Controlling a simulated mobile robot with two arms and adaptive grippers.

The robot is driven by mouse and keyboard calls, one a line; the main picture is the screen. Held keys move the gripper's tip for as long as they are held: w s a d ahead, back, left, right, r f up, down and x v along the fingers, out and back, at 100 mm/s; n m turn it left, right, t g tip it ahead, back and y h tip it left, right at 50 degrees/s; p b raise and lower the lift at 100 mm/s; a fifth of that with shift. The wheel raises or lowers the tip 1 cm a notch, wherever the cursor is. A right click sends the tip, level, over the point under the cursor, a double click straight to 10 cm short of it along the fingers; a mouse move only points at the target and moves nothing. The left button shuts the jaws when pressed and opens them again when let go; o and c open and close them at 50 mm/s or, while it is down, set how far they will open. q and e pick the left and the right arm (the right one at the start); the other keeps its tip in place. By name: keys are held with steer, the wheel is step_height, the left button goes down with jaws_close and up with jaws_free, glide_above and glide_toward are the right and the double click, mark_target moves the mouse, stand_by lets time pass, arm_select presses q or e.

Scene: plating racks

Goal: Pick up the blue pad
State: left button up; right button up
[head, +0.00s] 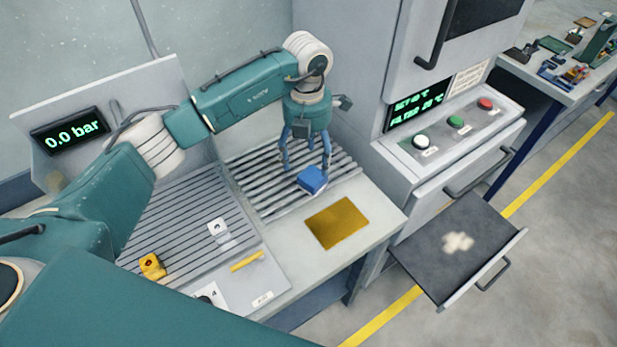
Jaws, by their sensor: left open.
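The blue pad (312,181) is a small blue block lying on the slatted rack at the right part of the bench. My left gripper (305,168) points down with its fingers spread apart, just behind and above the pad. One finger is close to the pad's back edge in the picture; I cannot tell whether it touches. The gripper holds nothing. My right gripper is not in view.
A yellow-brown plate (338,222) lies on the bench in front of the pad.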

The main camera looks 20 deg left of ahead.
mark_target(311, 176)
arm_select(q)
steer(key=f, duration=0.1)
steer(key=f+b, duration=0.1)
steer(key=d+f, duration=0.1)
steer(key=shift+s, duration=0.25)
steer(key=shift+w+a+f+b, duration=0.1)
steer(key=shift+w+f+b, duration=0.05)
steer(key=shift+f+b, duration=0.15)
steer(key=shift+w+a+f+b, duration=0.1)
steer(key=shift+f+b, duration=0.05)
steer(key=shift+f, duration=0.2)
steer(key=f+b, duration=0.2)
steer(key=f, duration=0.2)
steer(key=shift+w+d+f+b, duration=0.15)
steer(key=shift+d+f+b, duration=0.15)
steer(key=shift+b, duration=0.1)
steer(key=shift+w, duration=0.1)
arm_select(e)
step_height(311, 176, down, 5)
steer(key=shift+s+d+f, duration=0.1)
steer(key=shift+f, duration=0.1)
arm_select(q)
steer(key=shift+a, duration=0.15)
steer(key=shift+r, duration=0.1)
steer(key=c, duration=1.3)
